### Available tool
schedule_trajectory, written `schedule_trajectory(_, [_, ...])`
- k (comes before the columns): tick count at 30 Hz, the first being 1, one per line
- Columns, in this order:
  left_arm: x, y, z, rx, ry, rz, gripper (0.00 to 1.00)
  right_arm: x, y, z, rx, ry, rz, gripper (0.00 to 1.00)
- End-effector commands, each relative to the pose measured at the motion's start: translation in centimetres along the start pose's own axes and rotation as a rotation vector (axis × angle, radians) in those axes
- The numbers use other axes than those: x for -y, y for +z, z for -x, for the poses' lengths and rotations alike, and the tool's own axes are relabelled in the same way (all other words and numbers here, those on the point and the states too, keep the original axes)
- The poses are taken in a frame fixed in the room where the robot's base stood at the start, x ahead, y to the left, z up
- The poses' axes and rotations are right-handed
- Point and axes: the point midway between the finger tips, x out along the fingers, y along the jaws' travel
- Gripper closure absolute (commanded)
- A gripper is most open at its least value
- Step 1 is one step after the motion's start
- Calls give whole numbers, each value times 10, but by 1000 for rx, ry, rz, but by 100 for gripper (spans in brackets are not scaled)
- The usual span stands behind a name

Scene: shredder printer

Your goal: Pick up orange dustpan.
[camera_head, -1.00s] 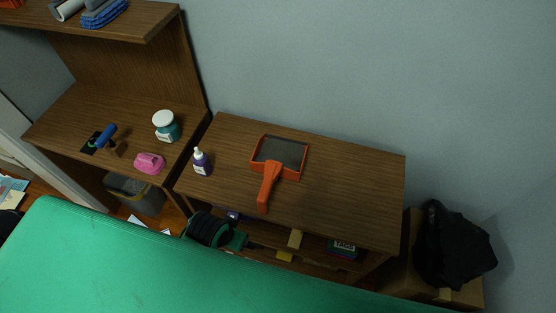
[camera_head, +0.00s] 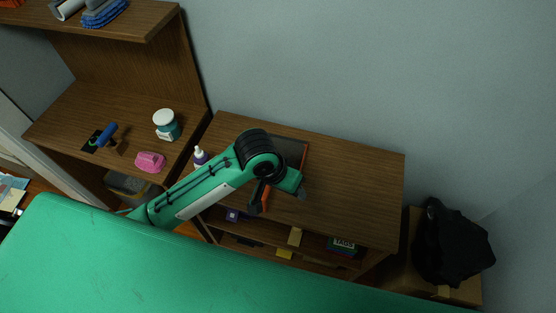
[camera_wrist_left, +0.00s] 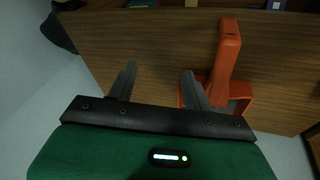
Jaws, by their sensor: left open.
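The orange dustpan (camera_head: 265,198) lies on the brown wooden table, mostly hidden by my left arm in the head view. Part of its handle and the right edge of its pan show there. In the left wrist view its handle (camera_wrist_left: 229,50) stands to the right of both fingers, pointing to the top of the picture. My left gripper (camera_wrist_left: 160,83) is open and empty, above the table. Its right finger overlaps the left edge of the dustpan's pan in that view. The left gripper also shows over the dustpan in the head view (camera_head: 279,200). My right gripper is not in view.
The table top (camera_head: 355,185) is clear on the right. A lower shelf holds small boxes. The left desk holds a teal jar (camera_head: 167,126) and a pink object (camera_head: 150,162). A black bag (camera_head: 450,245) is at right.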

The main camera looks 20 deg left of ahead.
Motion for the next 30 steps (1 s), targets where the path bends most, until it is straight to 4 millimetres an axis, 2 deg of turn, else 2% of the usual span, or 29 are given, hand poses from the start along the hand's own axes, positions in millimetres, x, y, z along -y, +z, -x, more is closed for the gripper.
schedule_trajectory(1, [3,-10,3,17,-20,1,49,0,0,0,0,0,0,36])
schedule_trajectory(5, [13,-25,11,78,-71,37,49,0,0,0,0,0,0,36])
schedule_trajectory(12, [47,-50,32,171,-206,155,49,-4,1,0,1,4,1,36])
schedule_trajectory(20, [73,-62,50,212,-296,258,49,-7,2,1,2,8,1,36])
schedule_trajectory(24, [78,-60,42,219,-306,274,49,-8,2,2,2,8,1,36])
schedule_trajectory(30, [88,-50,6,220,-305,274,49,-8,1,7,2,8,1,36])
